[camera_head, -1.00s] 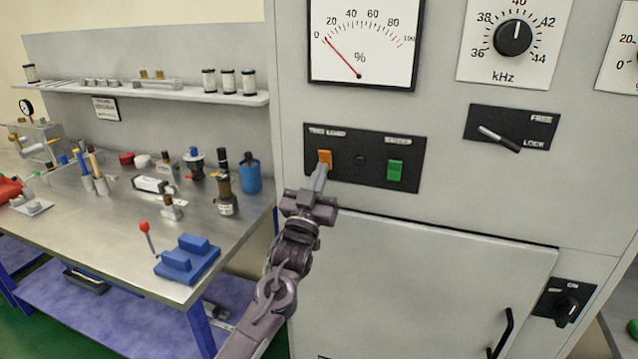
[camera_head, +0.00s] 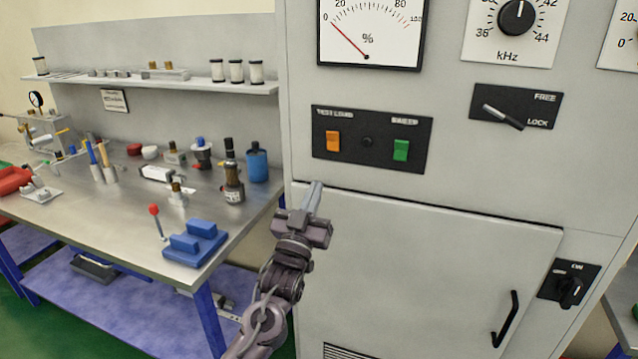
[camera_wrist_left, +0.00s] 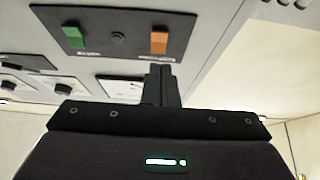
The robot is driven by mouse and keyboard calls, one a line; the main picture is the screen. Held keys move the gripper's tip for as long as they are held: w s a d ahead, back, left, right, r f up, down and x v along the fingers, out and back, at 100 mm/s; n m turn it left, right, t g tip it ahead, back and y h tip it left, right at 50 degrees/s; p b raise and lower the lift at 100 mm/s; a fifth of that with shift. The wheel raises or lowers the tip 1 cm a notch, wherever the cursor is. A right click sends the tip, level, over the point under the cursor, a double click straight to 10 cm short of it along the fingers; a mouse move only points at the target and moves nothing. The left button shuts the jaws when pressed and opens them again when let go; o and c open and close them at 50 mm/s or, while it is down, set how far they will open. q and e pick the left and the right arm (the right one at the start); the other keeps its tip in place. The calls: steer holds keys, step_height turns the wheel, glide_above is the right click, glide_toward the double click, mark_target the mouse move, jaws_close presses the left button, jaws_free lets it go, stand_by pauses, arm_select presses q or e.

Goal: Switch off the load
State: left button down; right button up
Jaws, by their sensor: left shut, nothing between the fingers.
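The black switch panel (camera_head: 350,155) is on the grey cabinet front. It has an orange rocker (camera_head: 333,141) at its left, under a label that seems to read "TEST LOAD", a small dark knob (camera_head: 367,142) in the middle and a green rocker (camera_head: 401,150) at its right. My left gripper (camera_head: 313,197) is shut and empty, below the orange rocker and apart from it. In the left wrist view the orange rocker (camera_wrist_left: 160,41) and green rocker (camera_wrist_left: 74,37) show beyond the shut fingers (camera_wrist_left: 160,85). My right gripper is not in view.
A percent meter (camera_head: 370,30) reads near zero above the panel. A FREE/LOCK lever (camera_head: 503,117) and a rotary ON switch (camera_head: 569,291) are to the right. The cabinet door (camera_head: 430,265) has a black handle (camera_head: 507,322). A cluttered workbench (camera_head: 130,230) stands at the left.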

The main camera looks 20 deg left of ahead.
arm_select(q)
steer(key=v, duration=0.3)
steer(key=shift+s+f+b, duration=0.15)
steer(key=shift+b, duration=0.25)
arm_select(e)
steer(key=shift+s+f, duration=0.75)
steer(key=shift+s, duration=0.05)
